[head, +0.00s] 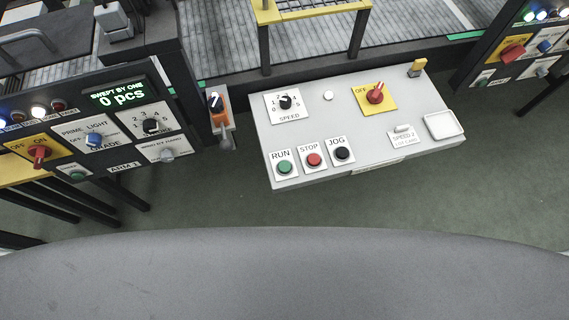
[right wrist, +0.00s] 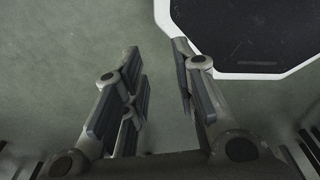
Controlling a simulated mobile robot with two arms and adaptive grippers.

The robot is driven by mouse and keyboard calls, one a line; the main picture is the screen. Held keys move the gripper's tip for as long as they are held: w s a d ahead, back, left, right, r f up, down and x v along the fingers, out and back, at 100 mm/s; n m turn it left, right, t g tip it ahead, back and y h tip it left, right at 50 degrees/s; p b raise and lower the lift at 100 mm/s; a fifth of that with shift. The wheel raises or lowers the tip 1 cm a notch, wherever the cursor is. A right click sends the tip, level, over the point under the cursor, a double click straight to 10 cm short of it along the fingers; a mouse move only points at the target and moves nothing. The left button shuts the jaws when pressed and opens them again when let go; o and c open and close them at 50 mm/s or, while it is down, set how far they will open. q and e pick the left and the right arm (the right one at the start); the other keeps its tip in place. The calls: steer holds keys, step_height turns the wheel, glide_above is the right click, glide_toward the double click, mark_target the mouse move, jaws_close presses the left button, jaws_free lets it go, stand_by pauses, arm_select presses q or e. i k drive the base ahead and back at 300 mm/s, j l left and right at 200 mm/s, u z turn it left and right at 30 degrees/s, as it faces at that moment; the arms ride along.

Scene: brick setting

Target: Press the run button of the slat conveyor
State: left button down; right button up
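The grey control panel (head: 325,115) stands in front of the conveyor (head: 330,30) in the head view. Its green run button (head: 284,167) is at the front left corner, under the label RUN. The red stop button (head: 313,160) and the black jog button (head: 342,153) sit to its right. A speed knob (head: 286,102) and a red rotary switch (head: 376,93) on a yellow plate are farther back. My right gripper (right wrist: 158,75) shows in the right wrist view, fingers apart and empty, above the green floor. Neither gripper shows in the head view, so my left gripper is out of sight.
Another dark panel (head: 514,68) is at the right edge. An orange-handled device (head: 218,108) hangs beside the grey panel. A dark white-edged shape (right wrist: 245,30) lies beyond my right gripper.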

mark_target(283, 166)
steer(key=z, duration=0.25)
steer(key=j+z, duration=0.7)
steer(key=k+j+z, duration=0.15)
steer(key=j+z, duration=0.2)
steer(key=k+j, duration=0.1)
steer(key=j, duration=0.3)
steer(key=k+j, duration=0.15)
steer(key=j, duration=0.2)
steer(key=k+j, duration=0.1)
steer(key=j, duration=0.3)
steer(key=z, duration=0.05)
